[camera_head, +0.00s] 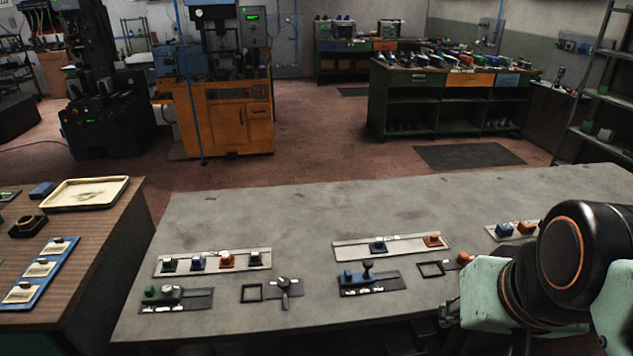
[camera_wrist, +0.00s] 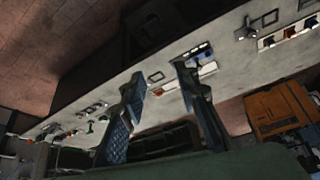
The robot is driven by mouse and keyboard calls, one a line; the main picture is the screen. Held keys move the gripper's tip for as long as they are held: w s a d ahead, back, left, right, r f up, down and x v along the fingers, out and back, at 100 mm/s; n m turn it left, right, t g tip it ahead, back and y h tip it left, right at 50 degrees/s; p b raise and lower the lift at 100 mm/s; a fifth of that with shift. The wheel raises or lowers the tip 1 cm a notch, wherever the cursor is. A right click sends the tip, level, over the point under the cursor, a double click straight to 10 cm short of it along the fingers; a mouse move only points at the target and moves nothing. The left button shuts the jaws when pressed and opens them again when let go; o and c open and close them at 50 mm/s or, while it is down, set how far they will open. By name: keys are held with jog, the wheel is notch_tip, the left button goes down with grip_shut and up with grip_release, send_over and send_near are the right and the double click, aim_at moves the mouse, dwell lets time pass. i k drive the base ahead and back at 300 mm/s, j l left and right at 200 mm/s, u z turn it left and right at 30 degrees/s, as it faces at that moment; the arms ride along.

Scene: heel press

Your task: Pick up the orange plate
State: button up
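I cannot tell for sure which thing is the orange plate. Small orange pieces show in the head view: an orange block (camera_head: 432,240) on the right part of a pale strip (camera_head: 392,247), another orange piece (camera_head: 464,258) close to my arm, and one (camera_head: 526,227) on a strip further right. A red-orange block (camera_head: 227,260) sits on the left pale strip. My gripper (camera_wrist: 160,78) shows in the wrist view with its two fingers well apart and nothing between them. It is above the grey bench; the head view does not show its fingers.
The grey bench (camera_head: 330,208) has a clear back half. Dark fixtures with knobs and levers (camera_head: 368,272) stand along its front. A wooden table (camera_head: 100,225) with a cream tray (camera_head: 85,206) is at left. A green workbench (camera_head: 440,105) and an orange machine (camera_head: 240,115) stand behind.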

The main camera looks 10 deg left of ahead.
aim_at(434, 240)
jog(key=u, duration=1.55)
jog(key=z, duration=1.75)
jog(key=i+j+z, duration=0.2)
jog(key=z, duration=0.15)
jog(key=i+j+z, duration=0.2)
jog(key=z, duration=0.15)
